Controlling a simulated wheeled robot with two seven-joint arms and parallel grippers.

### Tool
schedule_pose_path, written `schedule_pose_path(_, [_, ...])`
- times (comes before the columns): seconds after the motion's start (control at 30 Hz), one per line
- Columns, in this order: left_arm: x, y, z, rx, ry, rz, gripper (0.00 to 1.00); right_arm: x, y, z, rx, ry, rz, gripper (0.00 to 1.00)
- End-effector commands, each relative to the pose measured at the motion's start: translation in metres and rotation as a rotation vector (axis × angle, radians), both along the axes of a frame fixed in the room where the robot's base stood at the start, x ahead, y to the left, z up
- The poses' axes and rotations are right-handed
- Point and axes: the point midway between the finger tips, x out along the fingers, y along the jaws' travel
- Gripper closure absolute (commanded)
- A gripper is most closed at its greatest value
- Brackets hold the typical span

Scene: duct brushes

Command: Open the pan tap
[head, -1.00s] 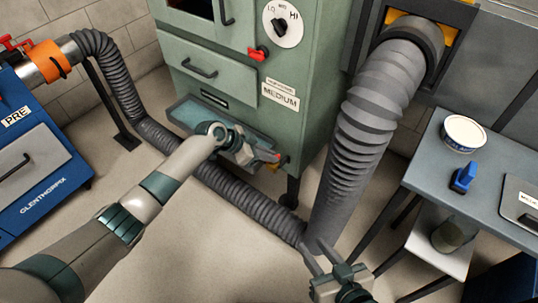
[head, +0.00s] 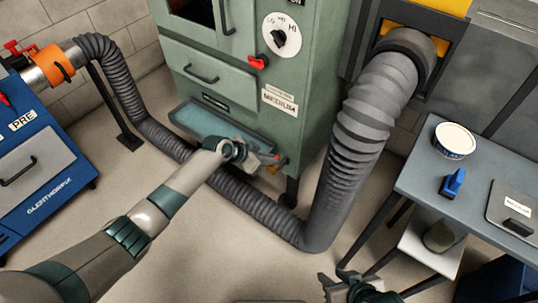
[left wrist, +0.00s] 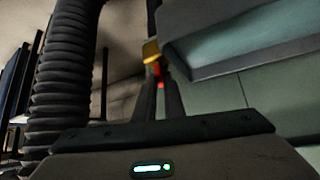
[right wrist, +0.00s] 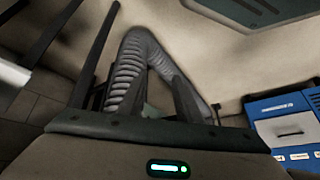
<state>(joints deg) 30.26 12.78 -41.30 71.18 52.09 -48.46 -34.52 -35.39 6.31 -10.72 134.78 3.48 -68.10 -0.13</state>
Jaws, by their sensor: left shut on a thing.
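The pan tap (head: 278,158) is a small fitting with red and yellow parts at the lower front right corner of the green cabinet, beside the teal drip pan (head: 195,118). My left gripper (head: 272,160) is at the tap and mostly hides it in the head view. In the left wrist view, its fingers (left wrist: 160,95) are close together with the tap's red part (left wrist: 157,70) between their tips and its yellow part (left wrist: 151,51) beyond. The handle's exact angle is hard to tell. My right gripper (head: 338,279) is open and empty, away from the cabinet.
A ribbed grey duct (head: 365,130) runs down right of the green cabinet (head: 240,75) and along the floor behind my left arm. A grey table (head: 415,170) with a white tub (head: 455,138) and a blue item (head: 453,183) stands right. A blue machine (head: 45,180) stands left.

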Motion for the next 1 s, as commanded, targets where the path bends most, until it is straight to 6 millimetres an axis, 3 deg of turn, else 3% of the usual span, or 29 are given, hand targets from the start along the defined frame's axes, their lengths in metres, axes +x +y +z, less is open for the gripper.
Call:
schedule_pose_path(0.57, [-0.002, -0.002, 0.003, -0.002, 0.001, 0.173, 1.00, -0.035, -0.050, 0.005, -0.147, 0.257, -0.045, 0.69])
schedule_pose_path(1.0, [-0.003, -0.004, 0.004, -0.001, 0.001, 0.298, 1.00, -0.024, -0.050, -0.077, -0.146, 0.276, -0.039, 0.69])
